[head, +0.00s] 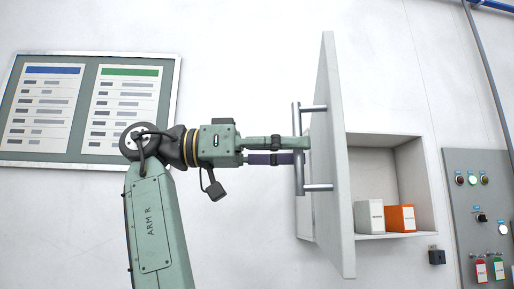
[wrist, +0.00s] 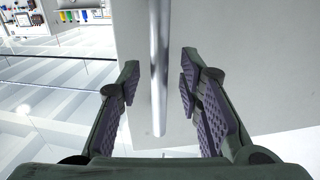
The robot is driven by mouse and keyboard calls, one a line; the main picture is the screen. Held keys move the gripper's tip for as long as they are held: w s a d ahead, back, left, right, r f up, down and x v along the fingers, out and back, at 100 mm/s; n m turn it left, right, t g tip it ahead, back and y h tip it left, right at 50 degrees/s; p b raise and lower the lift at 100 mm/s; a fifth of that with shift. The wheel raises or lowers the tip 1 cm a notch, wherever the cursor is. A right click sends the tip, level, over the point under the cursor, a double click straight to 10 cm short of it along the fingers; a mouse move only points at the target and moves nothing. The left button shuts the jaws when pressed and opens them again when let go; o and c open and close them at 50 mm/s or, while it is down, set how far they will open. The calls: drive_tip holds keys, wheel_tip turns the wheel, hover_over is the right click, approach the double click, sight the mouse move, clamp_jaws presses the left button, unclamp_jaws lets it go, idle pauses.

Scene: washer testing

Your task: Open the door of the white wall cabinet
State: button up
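The white wall cabinet (head: 410,165) has its door (head: 336,200) swung well out from the wall, and its inside shows to the right of the door. A vertical metal bar handle (head: 297,150) stands off the door's outer face on two posts. My gripper (head: 300,150) is at the handle's middle height, reaching it from the left. In the wrist view my gripper (wrist: 160,95) has its two padded fingers apart, with the handle (wrist: 159,70) between them. There is a visible gap on both sides of the bar, so the fingers are not closed on it.
A white box (head: 369,218) and an orange box (head: 401,218) stand on the cabinet's bottom. A grey control panel (head: 485,215) with buttons and tags is on the wall at right. A framed notice board (head: 88,110) hangs at left.

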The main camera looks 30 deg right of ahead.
drive_tip(key=v, duration=1)
drive_tip(key=shift+a, duration=0.25)
